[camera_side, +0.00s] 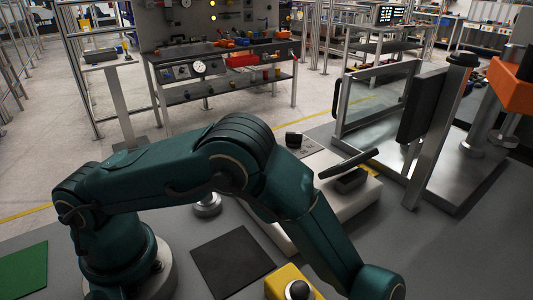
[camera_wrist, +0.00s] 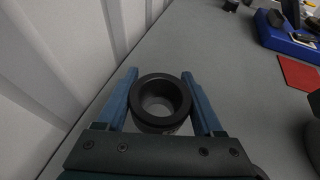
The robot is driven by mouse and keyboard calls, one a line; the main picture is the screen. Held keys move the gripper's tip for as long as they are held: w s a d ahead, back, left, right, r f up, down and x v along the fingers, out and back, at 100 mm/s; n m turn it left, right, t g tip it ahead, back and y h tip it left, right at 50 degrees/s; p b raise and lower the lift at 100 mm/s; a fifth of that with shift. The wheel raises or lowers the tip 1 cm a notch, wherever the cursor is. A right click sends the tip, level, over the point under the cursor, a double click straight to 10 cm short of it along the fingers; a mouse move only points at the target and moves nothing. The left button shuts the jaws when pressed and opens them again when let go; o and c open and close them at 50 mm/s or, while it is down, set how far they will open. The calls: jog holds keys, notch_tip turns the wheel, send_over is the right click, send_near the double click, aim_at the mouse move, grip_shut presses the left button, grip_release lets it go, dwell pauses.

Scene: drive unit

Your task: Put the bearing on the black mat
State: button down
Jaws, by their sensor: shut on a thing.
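The bearing (camera_wrist: 159,122), a dark thick ring with an open hole, sits between the blue fingers of my gripper (camera_wrist: 160,98) in the wrist view. The gripper is shut on it, with one finger against each side. The black mat (camera_side: 232,262) lies flat and bare on the grey table in the side view, right of my arm's base. My gripper and the bearing are out of frame in the side view. I cannot make out the black mat in the wrist view.
A green mat (camera_side: 22,270) lies at the left. A yellow block with a dark knob (camera_side: 286,286) stands right of the black mat, and a pale machine (camera_side: 345,202) behind it. The wrist view shows a ribbed pale wall (camera_wrist: 50,70), a blue tray (camera_wrist: 285,42) and a red mat (camera_wrist: 298,73).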

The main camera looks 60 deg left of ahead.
jog(key=w+a+r, duration=0.5)
jog(key=w, duration=0.2)
jog(key=w+a+n+t+h, duration=0.2)
jog(key=w+a+h, duration=0.15)
jog(key=a, duration=0.55)
jog(key=w+a+n+t+h, duration=0.1)
jog(key=w+a+n+h, duration=0.15)
jog(key=w+a, duration=0.4)
jog(key=s+a+n+t+h, duration=0.3)
jog(key=a+n+t, duration=0.55)
jog(key=a, duration=0.85)
send_over(253, 262)
notch_tip(253, 262, down, 6)
jog(key=shift+a+f, duration=0.1)
jog(key=shift+f, duration=2)
jog(key=shift+f, duration=0.1)
jog(key=shift+c, duration=1.5)
grip_release()
